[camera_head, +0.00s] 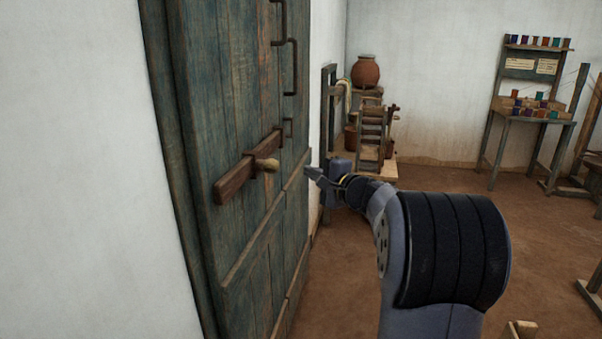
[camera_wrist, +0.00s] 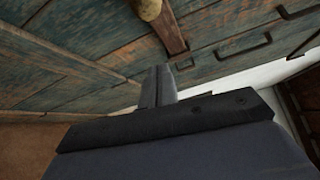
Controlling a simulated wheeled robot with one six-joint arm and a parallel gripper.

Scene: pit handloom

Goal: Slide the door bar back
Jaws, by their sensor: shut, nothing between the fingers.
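The door bar (camera_head: 236,178) is a brown wooden bar lying across the weathered blue-green door (camera_head: 225,100) in the head view. A rounded, paler wooden knob (camera_head: 266,165) sticks out from it. My gripper (camera_head: 310,172) is to the right of the knob and a little lower, apart from it, near the door's right edge. In the wrist view the knob (camera_wrist: 149,9) and part of the bar (camera_wrist: 170,32) show at the top, beyond the fingers (camera_wrist: 158,82). The fingers are shut and empty.
Dark metal handles (camera_head: 292,68) and a small bracket (camera_head: 288,128) are on the door. A clay pot (camera_head: 365,71) stands on a wooden stand at the back. A table with coloured spools (camera_head: 535,113) is at the far right. Brown floor (camera_head: 440,180) lies open between.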

